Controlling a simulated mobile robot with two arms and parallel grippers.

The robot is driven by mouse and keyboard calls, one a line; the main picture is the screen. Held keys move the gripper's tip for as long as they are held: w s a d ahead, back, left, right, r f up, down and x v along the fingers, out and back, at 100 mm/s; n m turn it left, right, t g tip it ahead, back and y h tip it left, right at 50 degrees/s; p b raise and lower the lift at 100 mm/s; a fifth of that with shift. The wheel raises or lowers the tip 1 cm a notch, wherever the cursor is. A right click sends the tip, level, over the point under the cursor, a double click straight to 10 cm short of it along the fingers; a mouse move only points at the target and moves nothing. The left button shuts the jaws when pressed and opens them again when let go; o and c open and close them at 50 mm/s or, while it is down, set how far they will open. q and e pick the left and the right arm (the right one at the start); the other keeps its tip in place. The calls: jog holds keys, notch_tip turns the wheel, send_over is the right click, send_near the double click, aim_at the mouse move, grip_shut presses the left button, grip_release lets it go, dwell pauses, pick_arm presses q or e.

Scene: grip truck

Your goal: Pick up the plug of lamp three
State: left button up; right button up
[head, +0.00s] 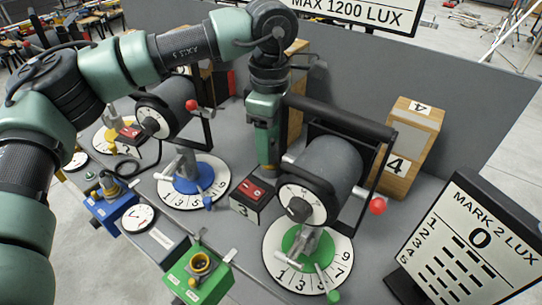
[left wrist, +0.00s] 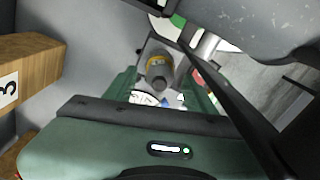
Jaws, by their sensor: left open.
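My left gripper (head: 266,172) points down in the head view, just behind the switch box marked 3 (head: 252,198) with its red switch. In the left wrist view, a plug with a dark end and a yellow band (left wrist: 158,68) shows between its two spread green fingers. The fingers look apart from the plug. The plug is hidden behind the gripper in the head view. A grey lamp drum (head: 325,172) on a green stand (head: 308,243) is right of the gripper, over a numbered dial. My right gripper is not in view.
A wooden block marked 4 (head: 412,145) and a black-framed lux board (head: 470,245) stand at right. A blue-based lamp (head: 195,175), a blue box with a plug (head: 110,202) and a green socket box (head: 198,278) are at left. A grey wall (head: 345,65) rises behind.

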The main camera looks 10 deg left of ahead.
pick_arm(q)
jog(key=shift+f, duration=1.2)
grip_shut()
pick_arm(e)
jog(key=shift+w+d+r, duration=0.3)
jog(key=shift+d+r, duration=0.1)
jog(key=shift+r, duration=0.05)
